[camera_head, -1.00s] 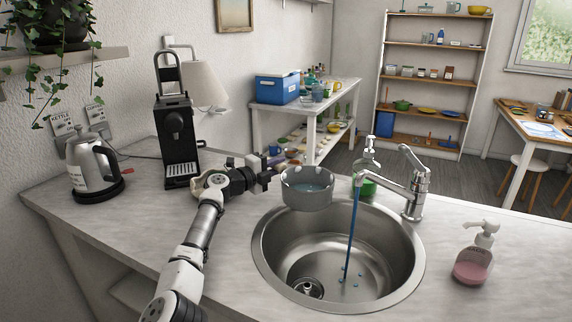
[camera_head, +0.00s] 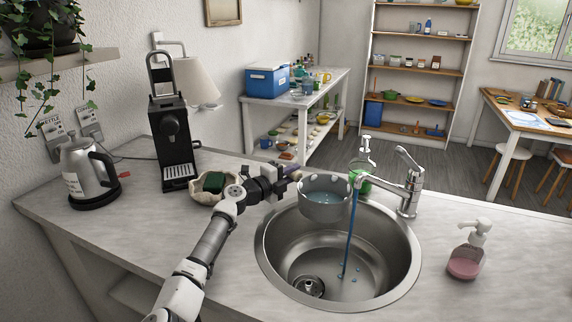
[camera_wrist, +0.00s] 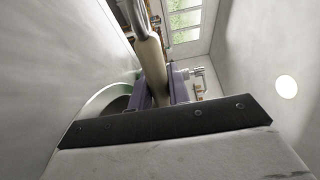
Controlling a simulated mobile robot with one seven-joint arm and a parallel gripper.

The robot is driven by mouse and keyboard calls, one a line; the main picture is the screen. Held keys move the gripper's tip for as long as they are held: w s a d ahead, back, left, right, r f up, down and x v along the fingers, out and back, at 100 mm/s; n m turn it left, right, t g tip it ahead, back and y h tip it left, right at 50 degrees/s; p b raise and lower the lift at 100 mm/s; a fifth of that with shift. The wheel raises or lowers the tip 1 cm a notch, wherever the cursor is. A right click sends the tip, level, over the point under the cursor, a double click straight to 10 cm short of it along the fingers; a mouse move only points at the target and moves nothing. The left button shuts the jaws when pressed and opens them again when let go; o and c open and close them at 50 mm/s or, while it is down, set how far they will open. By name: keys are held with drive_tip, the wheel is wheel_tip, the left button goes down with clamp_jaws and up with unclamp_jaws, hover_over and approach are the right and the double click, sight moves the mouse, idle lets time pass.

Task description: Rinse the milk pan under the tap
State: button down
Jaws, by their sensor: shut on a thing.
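The milk pan (camera_head: 325,211) is grey, upright, with bluish water inside. It hangs above the far left part of the sink (camera_head: 298,258). The chrome tap (camera_head: 406,184) is running. Its blue stream (camera_head: 350,240) overlaps the pan's right edge and runs down into the basin; I cannot tell whether it touches the rim. My gripper (camera_head: 289,172) is left of the pan, shut on its handle.
A dish (camera_head: 203,196) with a green sponge (camera_head: 214,182) lies beside my arm. A coffee machine (camera_head: 172,140) and kettle (camera_head: 88,172) stand left. A green soap bottle (camera_head: 361,178) is behind the sink, a pink dispenser (camera_head: 466,258) right. The front-left counter is clear.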

sight(299, 179)
drive_tip(key=s+d+p, duration=0.2)
drive_tip(key=d, duration=0.1)
drive_tip(key=shift+s+p, duration=0.4)
drive_tip(key=shift+s+d+f, duration=0.2)
drive_tip(key=shift+s+d, duration=0.75)
drive_tip(key=shift+d, duration=0.05)
drive_tip(key=shift+s+d+f, duration=0.15)
drive_tip(key=shift+s+d, duration=0.75)
drive_tip(key=shift+d, duration=0.05)
drive_tip(key=shift+s+a, duration=0.4)
drive_tip(key=shift+s, duration=0.05)
drive_tip(key=shift+w+d, duration=0.4)
drive_tip(key=shift+w, duration=0.05)
drive_tip(key=shift+w+a, duration=0.1)
